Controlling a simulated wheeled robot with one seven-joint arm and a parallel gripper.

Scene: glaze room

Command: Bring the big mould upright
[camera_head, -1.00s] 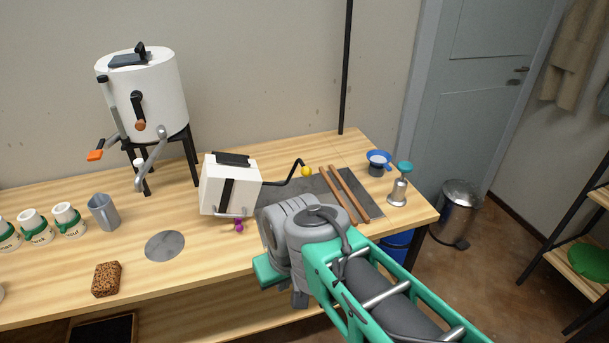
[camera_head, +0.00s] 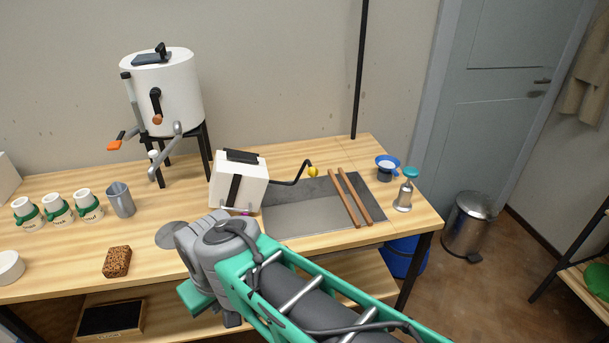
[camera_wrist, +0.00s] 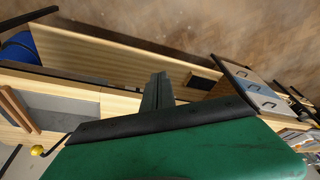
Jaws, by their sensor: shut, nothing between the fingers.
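A white block with a black strap and a black top handle (camera_head: 238,181), which may be the big mould, stands on the wooden table. It looks boxy and slightly turned; I cannot tell which side is its proper base. A bent metal bar runs low along its front. My gripper shows in the wrist view (camera_wrist: 157,92) as dark fingers shut together with nothing between them. It is in front of the table, by its front edge, apart from the block. In the head view my wrist hides the fingertips and part of the tabletop.
A white drum (camera_head: 165,92) on a black stand is behind left. Three white pots with green bands, a grey mug (camera_head: 120,200) and a brown sponge (camera_head: 117,261) are left. A blue bin (camera_head: 404,257) is below.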

